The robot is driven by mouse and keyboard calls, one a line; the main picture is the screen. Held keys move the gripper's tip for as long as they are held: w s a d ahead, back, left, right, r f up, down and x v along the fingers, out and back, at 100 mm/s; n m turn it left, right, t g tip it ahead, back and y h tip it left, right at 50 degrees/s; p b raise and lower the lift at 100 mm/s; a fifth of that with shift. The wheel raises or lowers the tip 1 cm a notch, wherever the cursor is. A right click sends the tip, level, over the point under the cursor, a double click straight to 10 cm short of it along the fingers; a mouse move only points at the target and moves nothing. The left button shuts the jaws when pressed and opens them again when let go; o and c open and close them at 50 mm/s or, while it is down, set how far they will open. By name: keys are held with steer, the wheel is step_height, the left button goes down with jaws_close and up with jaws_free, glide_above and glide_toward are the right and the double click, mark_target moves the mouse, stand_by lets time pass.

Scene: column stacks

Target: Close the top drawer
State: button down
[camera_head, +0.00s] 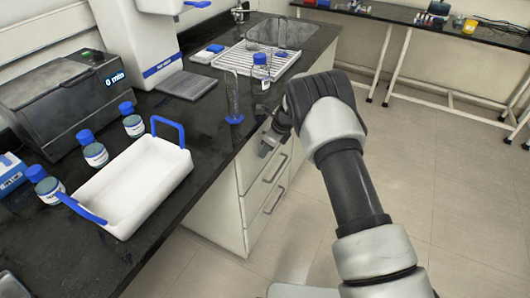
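The white drawer unit stands under the black counter. Its upper visible drawer front (262,186) has a metal bar handle (275,168), and a lower drawer front (258,222) with a similar handle (274,199) sits below it. My gripper (264,151) is beside the counter edge, just above and slightly left of the upper visible handle. The fingers are small and dark, so I cannot tell if they are open or shut, or touch the unit. My gripper and arm hide the top of the unit, and I cannot tell how far any drawer stands out.
On the counter are a white tray with blue handles (146,183), blue-capped bottles (95,152), a glass cylinder with a blue base (233,117), a drying rack (248,66) and a dark machine (62,98). The floor (430,175) at right is clear.

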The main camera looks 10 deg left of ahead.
steer(key=s+d+r+n, duration=0.1)
steer(key=s+d+r, duration=0.1)
steer(key=d+r, duration=0.35)
steer(key=s+d+r+n+p, duration=0.1)
steer(key=s+d+r, duration=0.1)
steer(key=r, duration=0.6)
steer(key=s+d+r+n, duration=0.1)
steer(key=s+d+r, duration=0.15)
steer(key=r, duration=0.45)
steer(key=s+d+r+n+t+h, duration=0.1)
steer(key=s+d+r+n, duration=0.45)
steer(key=s+r, duration=0.4)
steer(key=s+d+r+n+t+h, duration=0.15)
steer(key=s+d+r+n, duration=0.25)
steer(key=s+r+n, duration=0.5)
steer(key=s+d+n+t+h, duration=0.2)
steer(key=s+d+n, duration=0.2)
steer(key=s, duration=1.1)
step_height(320, 180, up, 12)
steer(key=p, duration=1.3)
steer(key=shift+s+d+p, duration=0.25)
steer(key=shift+d+p, duration=0.05)
steer(key=shift+d, duration=0.05)
steer(key=shift+n+g, duration=0.25)
